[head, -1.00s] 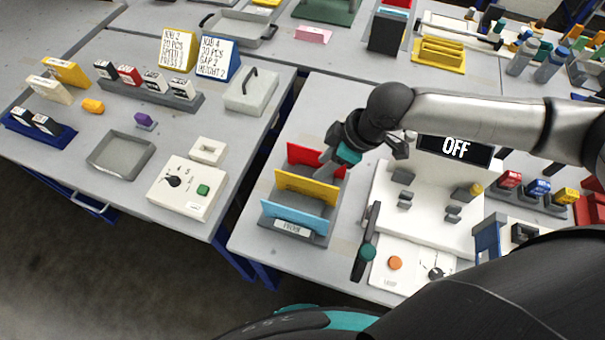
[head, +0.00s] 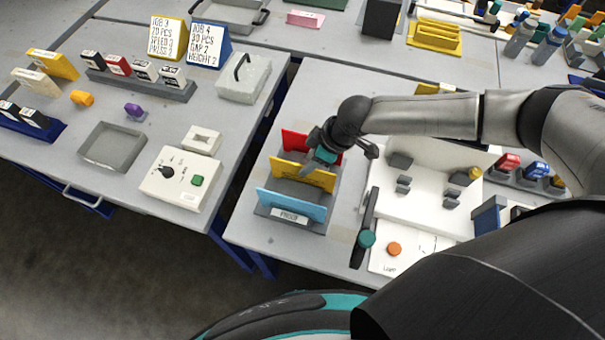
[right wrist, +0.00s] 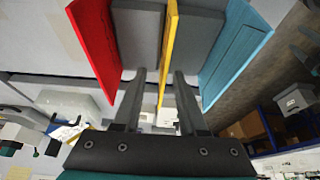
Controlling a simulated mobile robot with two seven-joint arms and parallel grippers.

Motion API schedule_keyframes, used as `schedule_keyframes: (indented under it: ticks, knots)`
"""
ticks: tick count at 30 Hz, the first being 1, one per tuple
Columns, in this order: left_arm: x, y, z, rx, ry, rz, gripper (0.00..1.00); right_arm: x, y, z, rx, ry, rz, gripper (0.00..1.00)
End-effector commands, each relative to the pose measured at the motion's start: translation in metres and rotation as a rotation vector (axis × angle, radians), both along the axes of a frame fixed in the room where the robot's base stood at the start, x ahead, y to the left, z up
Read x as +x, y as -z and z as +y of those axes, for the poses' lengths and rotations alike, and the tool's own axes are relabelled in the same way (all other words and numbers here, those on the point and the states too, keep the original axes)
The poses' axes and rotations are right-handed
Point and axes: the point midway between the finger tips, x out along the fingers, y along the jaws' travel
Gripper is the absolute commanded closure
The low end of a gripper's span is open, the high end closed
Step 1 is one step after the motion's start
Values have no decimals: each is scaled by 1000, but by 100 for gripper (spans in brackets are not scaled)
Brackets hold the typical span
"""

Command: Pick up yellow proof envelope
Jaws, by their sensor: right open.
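The yellow proof envelope (head: 300,177) stands upright in the middle of a grey rack (head: 313,226) labelled PROOF, between a red envelope (head: 297,141) and a blue envelope (head: 290,206). My right gripper (head: 308,168) is over the rack at the yellow envelope and partly covers it. In the right wrist view the open fingers (right wrist: 157,75) lie on either side of the edge of the yellow envelope (right wrist: 168,60), with gaps on both sides. The red envelope (right wrist: 95,45) is on the left there and the blue envelope (right wrist: 237,55) on the right. My left gripper is not in view.
The white plotter (head: 425,195) stands just right of the rack, with a dark bar with a teal knob (head: 366,238) at its near left side. A control box (head: 185,180) sits on the left table, across a gap. Bare table lies left of the rack.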

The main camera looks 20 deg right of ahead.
Motion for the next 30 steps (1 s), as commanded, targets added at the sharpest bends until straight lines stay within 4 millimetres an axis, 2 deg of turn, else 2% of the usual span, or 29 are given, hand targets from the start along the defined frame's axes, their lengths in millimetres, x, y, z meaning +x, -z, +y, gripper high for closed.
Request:
schedule_keyframes:
  ticks: [3, 9, 18, 30]
  knots:
    - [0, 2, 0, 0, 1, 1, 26, -2, 19, 8, 0, -2, 2, 59]
    - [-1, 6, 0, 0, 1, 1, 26, 2, 39, 14, 0, 0, 1, 59]
    - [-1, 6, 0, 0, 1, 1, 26, 3, 41, 15, 1, 0, 1, 59]
    - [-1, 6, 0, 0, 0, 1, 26, 3, 41, 15, -1, 1, 1, 100]
